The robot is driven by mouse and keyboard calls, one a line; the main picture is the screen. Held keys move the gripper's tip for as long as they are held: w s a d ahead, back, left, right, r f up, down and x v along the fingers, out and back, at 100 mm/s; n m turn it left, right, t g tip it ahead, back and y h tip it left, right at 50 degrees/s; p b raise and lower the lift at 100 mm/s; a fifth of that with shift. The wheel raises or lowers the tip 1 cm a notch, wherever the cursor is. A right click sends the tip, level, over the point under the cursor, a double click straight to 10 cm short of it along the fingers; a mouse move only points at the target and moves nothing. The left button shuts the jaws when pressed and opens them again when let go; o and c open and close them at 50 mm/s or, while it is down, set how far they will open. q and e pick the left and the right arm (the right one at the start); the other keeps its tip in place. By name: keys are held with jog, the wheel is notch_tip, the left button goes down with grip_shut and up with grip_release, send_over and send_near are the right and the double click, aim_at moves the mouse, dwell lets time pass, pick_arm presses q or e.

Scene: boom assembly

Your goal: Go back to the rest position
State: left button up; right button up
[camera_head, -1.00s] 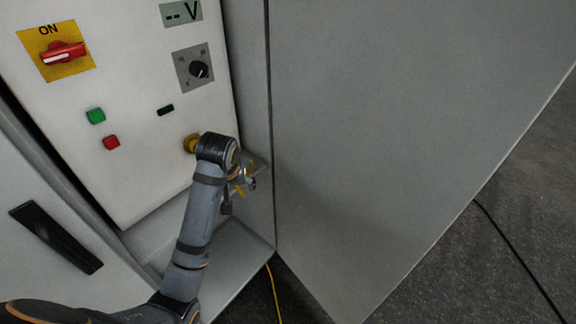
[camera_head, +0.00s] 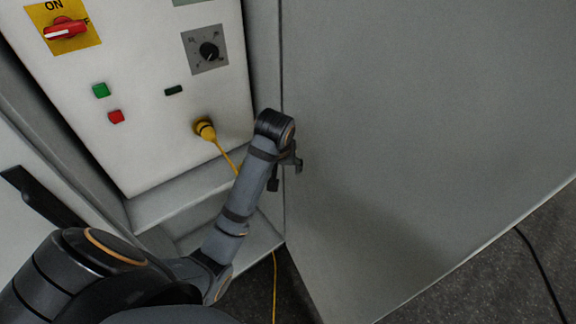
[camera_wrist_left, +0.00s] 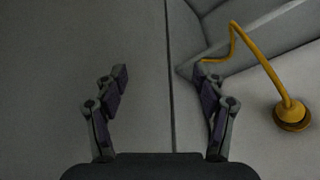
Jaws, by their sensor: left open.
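My left gripper (camera_head: 283,178) is at the open cabinet's right side, in front of the grey door and to the right of the yellow plug. In the left wrist view the left gripper (camera_wrist_left: 160,75) shows both fingers spread wide, with nothing between them. The yellow plug (camera_head: 204,128) sits in the white panel, and its yellow cable hangs down behind my left arm. The plug also shows in the left wrist view (camera_wrist_left: 291,114), to the right of the fingers, with the cable passing close by the right fingertip. My right gripper is in neither view.
The white control panel (camera_head: 150,150) carries a red rotary switch (camera_head: 66,29), a black dial (camera_head: 209,51), a green button (camera_head: 101,90) and a red button (camera_head: 116,116). The large grey door (camera_head: 410,130) stands open on the right. Dark floor (camera_head: 480,285) lies beyond it.

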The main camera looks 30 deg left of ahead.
pick_arm(q)
jog(key=shift+a, duration=0.1)
jog(key=shift+f, duration=0.1)
jog(key=s+a+f+m+g, duration=0.1)
jog(key=s+f, duration=0.2)
jog(key=f, duration=1.4)
jog(key=s+f+m+g, duration=0.1)
jog(key=s+f, duration=0.2)
jog(key=f, duration=1.4)
jog(key=s+f+m, duration=0.1)
jog(key=s+f, duration=0.6)
jog(key=s, duration=0.4)
jog(key=s+f+m, duration=0.1)
jog(key=s+f, duration=0.6)
jog(key=s, duration=0.4)
jog(key=s+f+h, duration=0.1)
jog(key=s+f, duration=0.6)
jog(key=s, duration=0.4)
jog(key=shift+s+d+m+g, duration=0.25)
jog(key=shift+s+m+g, duration=0.05)
jog(key=shift+m+g, duration=0.1)
